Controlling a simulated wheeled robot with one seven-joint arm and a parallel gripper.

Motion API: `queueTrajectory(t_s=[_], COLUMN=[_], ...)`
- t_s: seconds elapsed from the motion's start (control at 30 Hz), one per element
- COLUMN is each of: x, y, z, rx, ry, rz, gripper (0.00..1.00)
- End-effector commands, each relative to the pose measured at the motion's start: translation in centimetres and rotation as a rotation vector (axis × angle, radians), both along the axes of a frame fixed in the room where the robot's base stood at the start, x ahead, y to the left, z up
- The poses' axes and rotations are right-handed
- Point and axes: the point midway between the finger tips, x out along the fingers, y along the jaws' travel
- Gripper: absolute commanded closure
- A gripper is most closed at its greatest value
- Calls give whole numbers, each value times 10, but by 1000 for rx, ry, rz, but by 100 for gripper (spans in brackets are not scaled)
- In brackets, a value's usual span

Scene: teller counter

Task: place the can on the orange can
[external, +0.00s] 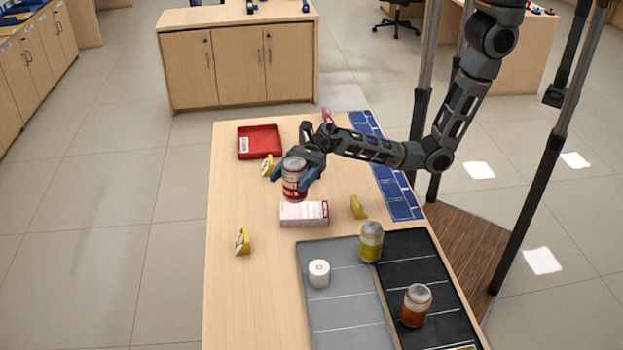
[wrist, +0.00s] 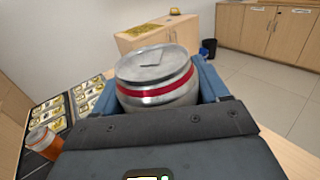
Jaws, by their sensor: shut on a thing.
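A red and silver can (external: 294,180) is held upright in my gripper (external: 297,176), above the left part of the wooden counter. The same can (wrist: 158,78) fills the middle of the wrist view, between the blue fingers. The orange can (external: 416,305) stands upright on the dark tray at the lower right, well apart from my gripper. It also shows at the lower left of the wrist view (wrist: 43,142). The lower side of the held can is hidden in the wrist view.
A yellow can (external: 371,242) stands where the grey and black trays (external: 325,250) meet. A white roll (external: 319,273) is on the grey tray. A pink-white box (external: 304,214), yellow wedges (external: 242,242) and a red tray (external: 259,142) lie on the counter. The counter's front left is clear.

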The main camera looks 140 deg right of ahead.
Motion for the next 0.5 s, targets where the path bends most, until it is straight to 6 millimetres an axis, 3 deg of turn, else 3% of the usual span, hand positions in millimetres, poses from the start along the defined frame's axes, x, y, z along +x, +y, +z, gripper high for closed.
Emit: queueTrajectory(t_s=[0.03, 0.23, 0.4, 0.5], x=[6, 13, 4, -6], y=[25, 122, 201, 238], z=[4, 17, 25, 29], rx=[-3, -2, -2, -1], ry=[-4, -4, -2, -3], rz=[63, 313, 521, 623], gripper=[78, 78, 78, 78])
